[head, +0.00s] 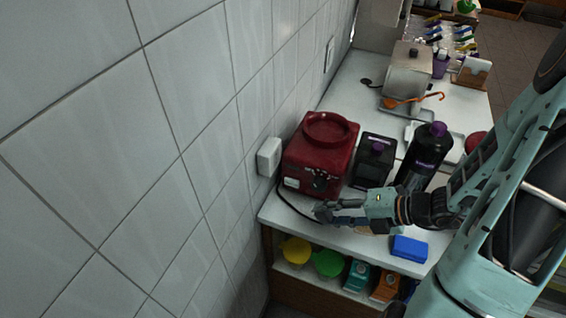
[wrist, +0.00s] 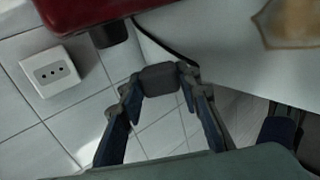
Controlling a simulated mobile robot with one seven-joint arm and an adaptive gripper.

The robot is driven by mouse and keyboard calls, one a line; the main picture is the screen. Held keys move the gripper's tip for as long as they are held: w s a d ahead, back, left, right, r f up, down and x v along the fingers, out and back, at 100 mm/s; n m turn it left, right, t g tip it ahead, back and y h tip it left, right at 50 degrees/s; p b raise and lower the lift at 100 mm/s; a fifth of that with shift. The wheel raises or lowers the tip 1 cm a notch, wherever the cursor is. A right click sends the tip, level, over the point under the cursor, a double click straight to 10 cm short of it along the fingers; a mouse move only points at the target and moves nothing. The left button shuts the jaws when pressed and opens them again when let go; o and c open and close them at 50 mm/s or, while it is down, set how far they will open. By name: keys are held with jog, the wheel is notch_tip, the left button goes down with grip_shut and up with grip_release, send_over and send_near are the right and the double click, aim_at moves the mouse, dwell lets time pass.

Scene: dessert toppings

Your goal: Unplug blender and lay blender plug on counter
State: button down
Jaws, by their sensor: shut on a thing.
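The red blender base (head: 312,178) stands at the left end of the counter (head: 375,218), close to the tiled wall. My gripper (head: 324,210) is in front of it near the counter's front edge. In the wrist view its two fingers are shut on the dark blender plug (wrist: 160,79), one on each side. The black cord (wrist: 165,46) runs behind the plug along the counter edge. The white wall socket (wrist: 49,72) shows empty holes, apart from the plug. The socket also shows in the head view (head: 269,157). The plug is not clear in the head view.
A dark purple-capped bottle (head: 424,156) and a small black container (head: 375,160) stand right of the blender. A blue block (head: 409,248) lies near the front edge. Shelves with colored lids (head: 328,263) are below. Some bare counter lies between blender and block.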

aim_at(328, 221)
jog(key=shift+f+b, duration=1.1)
jog(key=shift+f, duration=0.65)
jog(key=c, duration=1.4)
grip_release()
jog(key=shift+o, duration=0.2)
jog(key=o, duration=0.4)
jog(key=shift+o, duration=0.2)
jog(key=s+d+r+p, duration=0.1)
jog(key=d+r+p, duration=0.3)
jog(key=r+p, duration=0.4)
jog(key=shift+s+d+r+p, duration=0.3)
jog(key=shift+s+p, duration=0.05)
jog(key=shift+p, duration=0.4)
